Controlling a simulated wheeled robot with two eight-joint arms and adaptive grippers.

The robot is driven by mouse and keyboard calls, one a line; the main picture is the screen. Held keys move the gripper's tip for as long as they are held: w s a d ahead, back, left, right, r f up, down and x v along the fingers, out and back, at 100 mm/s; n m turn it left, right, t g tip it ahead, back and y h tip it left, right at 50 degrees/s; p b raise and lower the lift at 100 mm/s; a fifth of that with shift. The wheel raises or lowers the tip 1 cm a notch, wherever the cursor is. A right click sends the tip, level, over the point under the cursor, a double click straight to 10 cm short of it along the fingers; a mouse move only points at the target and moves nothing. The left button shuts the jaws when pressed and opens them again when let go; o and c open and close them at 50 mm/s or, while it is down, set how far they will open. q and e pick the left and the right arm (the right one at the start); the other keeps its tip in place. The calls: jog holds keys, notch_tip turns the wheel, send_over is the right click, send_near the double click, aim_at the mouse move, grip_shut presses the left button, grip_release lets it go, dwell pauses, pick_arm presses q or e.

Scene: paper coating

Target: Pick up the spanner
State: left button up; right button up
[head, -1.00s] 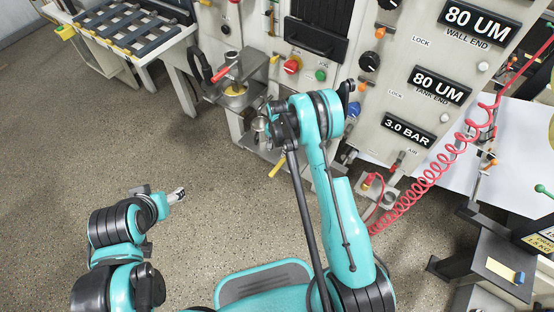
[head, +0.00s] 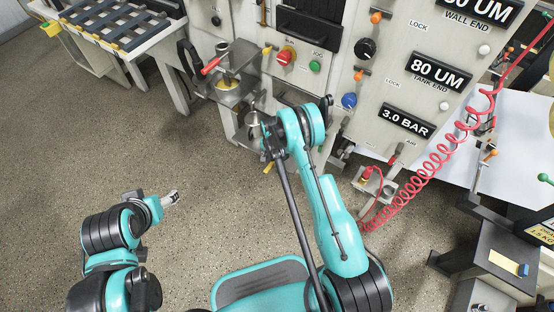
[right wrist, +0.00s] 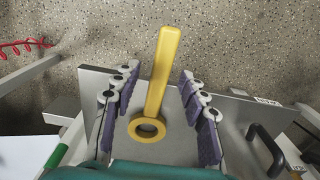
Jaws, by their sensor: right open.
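The spanner (right wrist: 160,85) is yellow, with a ring at the near end and a straight handle, in the right wrist view. It lies over a grey metal surface, its handle reaching past the edge above the floor. My right gripper (right wrist: 159,73) is open, with one purple-padded finger on each side of the spanner and gaps to both. In the head view a small yellow bit of the spanner (head: 268,167) shows beside my right gripper (head: 266,146), which my arm partly hides. My left gripper (head: 172,198) is over the floor at left, too small to judge.
The machine front with red button (head: 286,57) and gauge displays (head: 407,121) stands close behind my right arm. A coiled red hose (head: 430,178) hangs to its right. A dark stand (head: 495,260) is at far right.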

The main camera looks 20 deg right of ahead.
aim_at(273, 163)
jog(key=shift+r, duration=0.1)
grip_shut()
jog(key=shift+r, duration=0.1)
jog(key=shift+r, duration=0.35)
jog(key=r+p, duration=0.1)
jog(key=r, duration=0.1)
jog(key=r+p, duration=0.1)
jog(key=r, duration=0.1)
jog(key=shift+s+d+p, duration=0.15)
jog(key=shift+s+p, duration=0.05)
jog(key=shift+p, duration=0.15)
jog(key=s+d+r+p, duration=0.3)
jog(key=s+d+r, duration=0.3)
jog(key=s, duration=0.3)
jog(key=shift+d, duration=0.25)
